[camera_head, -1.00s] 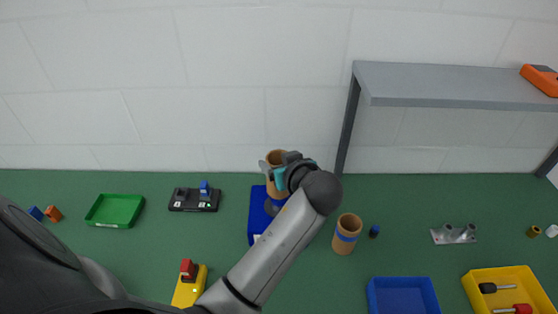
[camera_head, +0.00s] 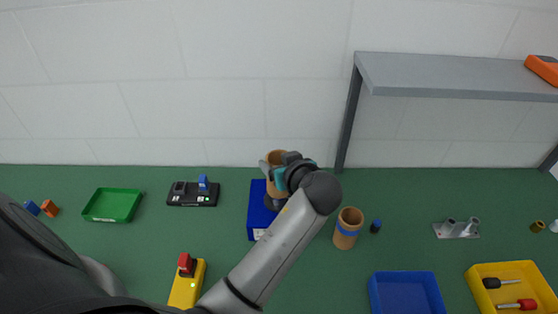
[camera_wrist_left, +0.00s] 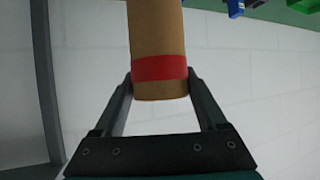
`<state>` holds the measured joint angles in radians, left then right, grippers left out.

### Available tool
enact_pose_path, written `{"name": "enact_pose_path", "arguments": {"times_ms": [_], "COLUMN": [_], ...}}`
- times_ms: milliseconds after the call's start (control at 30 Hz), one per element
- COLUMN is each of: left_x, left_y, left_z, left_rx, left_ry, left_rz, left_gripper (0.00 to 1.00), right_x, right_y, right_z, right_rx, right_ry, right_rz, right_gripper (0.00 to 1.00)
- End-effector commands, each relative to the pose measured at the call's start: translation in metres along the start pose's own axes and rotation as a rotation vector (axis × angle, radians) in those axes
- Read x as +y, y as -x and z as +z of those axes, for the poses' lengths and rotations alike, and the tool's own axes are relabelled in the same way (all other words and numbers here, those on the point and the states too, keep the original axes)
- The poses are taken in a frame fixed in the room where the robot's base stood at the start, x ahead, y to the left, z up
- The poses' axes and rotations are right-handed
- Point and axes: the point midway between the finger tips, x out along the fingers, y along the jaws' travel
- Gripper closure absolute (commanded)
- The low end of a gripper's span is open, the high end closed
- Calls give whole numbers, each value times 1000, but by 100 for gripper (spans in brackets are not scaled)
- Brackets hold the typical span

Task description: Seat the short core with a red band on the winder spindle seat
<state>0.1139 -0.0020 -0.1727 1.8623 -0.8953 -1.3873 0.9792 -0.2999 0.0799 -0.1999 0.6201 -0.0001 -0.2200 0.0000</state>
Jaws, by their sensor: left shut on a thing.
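The short tan core with a red band (camera_wrist_left: 158,66) is held between the two fingers of my left gripper (camera_wrist_left: 160,82), close to the band. In the head view the core (camera_head: 276,157) stands roughly upright with its open top showing, and my left gripper (camera_head: 277,175) partly covers it. The blue winder base (camera_head: 257,222) lies below and behind the gripper, with a grey spindle seat (camera_head: 270,204) mostly hidden under the core. I cannot tell whether the core touches the seat. My right gripper is not in view.
A tan core with a blue band (camera_head: 347,228) stands right of the winder, beside a small dark blue-topped piece (camera_head: 376,226). A black device (camera_head: 192,194) and green tray (camera_head: 113,205) lie left. A grey shelf (camera_head: 455,74) stands at the back right.

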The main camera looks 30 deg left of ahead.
Motion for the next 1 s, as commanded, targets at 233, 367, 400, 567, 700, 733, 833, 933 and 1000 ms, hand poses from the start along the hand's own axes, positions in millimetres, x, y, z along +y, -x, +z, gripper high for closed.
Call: {"name": "enact_pose_path", "arguments": {"times_ms": [233,367,400,567,700,733,833,933,1000], "left_x": [0,0,0,0,0,0,0,0,0], "left_y": [-3,-5,-6,-7,-9,-9,-11,-12,-13], "left_z": [6,9,10,13,16,17,19,22,23], "left_rx": [0,0,0,1,1,1,1,0,0], "left_ry": [0,1,0,1,1,1,1,1,0], "left_rz": [0,0,0,0,0,0,0,0,0], "left_gripper": [89,89,89,89,89,89,89,89,89], "right_x": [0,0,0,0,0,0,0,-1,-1], "right_y": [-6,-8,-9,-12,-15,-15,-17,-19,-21], "right_z": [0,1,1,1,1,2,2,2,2], "right_rx": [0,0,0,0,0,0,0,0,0], "right_ry": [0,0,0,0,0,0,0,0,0], "right_rz": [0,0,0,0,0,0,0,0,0], "right_gripper": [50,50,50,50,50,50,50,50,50]}}
